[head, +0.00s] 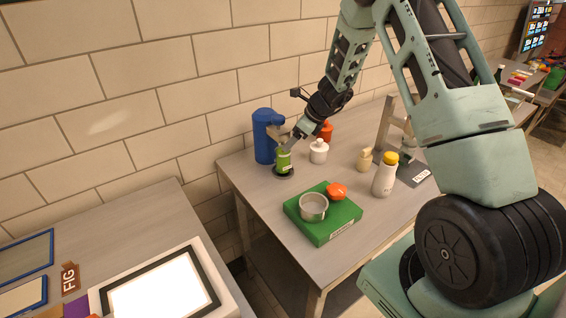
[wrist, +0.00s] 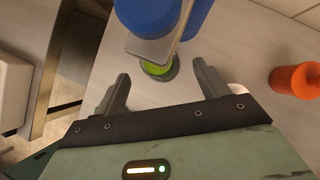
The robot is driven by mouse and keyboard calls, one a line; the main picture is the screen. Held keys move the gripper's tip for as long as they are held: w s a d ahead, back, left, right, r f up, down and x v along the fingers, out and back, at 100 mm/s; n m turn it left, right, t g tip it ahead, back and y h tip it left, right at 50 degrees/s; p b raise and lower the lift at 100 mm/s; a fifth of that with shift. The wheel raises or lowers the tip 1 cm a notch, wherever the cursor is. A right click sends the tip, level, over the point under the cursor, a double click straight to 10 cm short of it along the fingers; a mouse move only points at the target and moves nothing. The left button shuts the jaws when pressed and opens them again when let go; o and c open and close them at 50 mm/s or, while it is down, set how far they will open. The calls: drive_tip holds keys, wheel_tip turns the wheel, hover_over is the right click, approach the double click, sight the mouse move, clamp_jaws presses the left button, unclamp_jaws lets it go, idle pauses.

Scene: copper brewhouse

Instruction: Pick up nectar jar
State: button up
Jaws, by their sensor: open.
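No label reading nectar is legible, so I cannot tell for certain which container is the nectar jar. A green container (head: 284,161) stands on a dark round base beside a blue dispenser (head: 264,137). In the wrist view the green container (wrist: 157,68) shows ahead, between my fingertips in the picture, partly hidden by the dispenser's grey plate. A white lidded jar (head: 319,151) stands to its right, and an orange jar (head: 326,130) stands behind; the orange jar also shows at right in the wrist view (wrist: 296,80). My gripper (wrist: 161,72) is open and empty, close to the green container.
A green block (head: 340,228) bears a metal cup (head: 314,206) and an orange lump (head: 337,191). A white bottle with a yellow cap (head: 384,178) and a small beige bottle (head: 365,160) stand to the right. The tiled wall is close behind the table.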

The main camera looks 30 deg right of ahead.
sight(283, 160)
drive_tip(key=shift+s+p+x, duration=0.1)
drive_tip(key=shift+p+x, duration=0.2)
drive_tip(key=shift+x, duration=0.85)
drive_tip(key=shift+s+p+x, duration=0.15)
drive_tip(key=shift+p+x, duration=0.15)
drive_tip(key=shift+x, duration=0.9)
drive_tip(key=shift+a, duration=0.1)
clamp_jaws()
